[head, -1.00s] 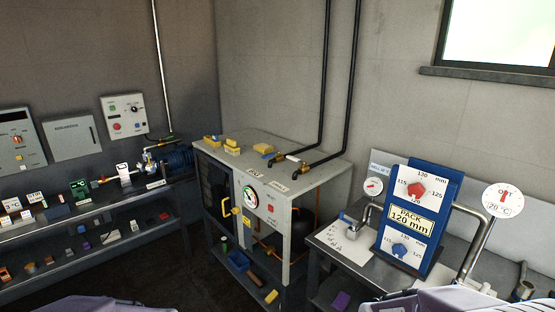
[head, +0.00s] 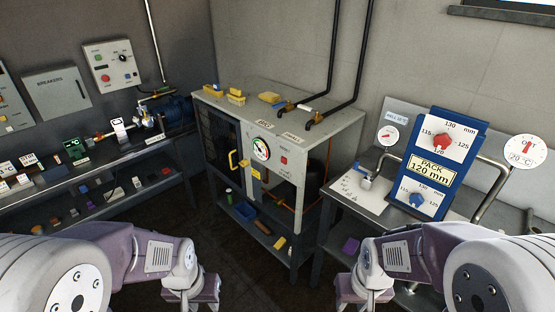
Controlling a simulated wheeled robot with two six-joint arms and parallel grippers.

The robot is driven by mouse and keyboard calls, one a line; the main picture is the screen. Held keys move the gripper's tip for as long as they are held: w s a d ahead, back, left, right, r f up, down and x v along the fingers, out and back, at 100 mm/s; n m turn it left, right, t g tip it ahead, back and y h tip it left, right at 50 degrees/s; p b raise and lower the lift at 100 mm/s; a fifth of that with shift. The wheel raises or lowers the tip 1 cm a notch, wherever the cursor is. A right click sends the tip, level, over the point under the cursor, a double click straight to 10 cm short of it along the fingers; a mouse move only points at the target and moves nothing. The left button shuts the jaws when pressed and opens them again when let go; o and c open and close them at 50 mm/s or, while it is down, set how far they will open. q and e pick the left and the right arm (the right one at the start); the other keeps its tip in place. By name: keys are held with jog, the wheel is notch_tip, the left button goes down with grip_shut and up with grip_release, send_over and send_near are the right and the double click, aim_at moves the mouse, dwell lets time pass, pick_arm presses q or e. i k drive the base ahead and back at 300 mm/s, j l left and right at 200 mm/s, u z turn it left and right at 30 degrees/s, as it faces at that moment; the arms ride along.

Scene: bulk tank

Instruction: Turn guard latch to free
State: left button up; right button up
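A grey cabinet (head: 304,150) stands in the corner with a dark door or guard (head: 221,148) on its left face. A yellow handle (head: 236,160) sits at that door's edge, and a small yellow part (head: 256,174) is just right of it. I cannot tell which of these is the guard latch, or its position. My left gripper (head: 205,294) is low in front of the cabinet, well short of it. My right gripper (head: 363,296) is low at the right, near the right bench. Neither touches anything visible; their fingers are too unclear to judge.
A blue panel (head: 440,150) marked PACK 120 mm stands on the right bench (head: 345,208). The left bench (head: 60,200) holds several small items. Yellow blocks (head: 237,97) and pipes top the cabinet. The floor (head: 170,215) before it looks clear.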

aim_at(244, 163)
jog(key=i+j+u, duration=0.4)
jog(key=i+j, duration=0.2)
jog(key=i+j+u, duration=0.35)
jog(key=i, duration=0.35)
jog(key=j, duration=0.1)
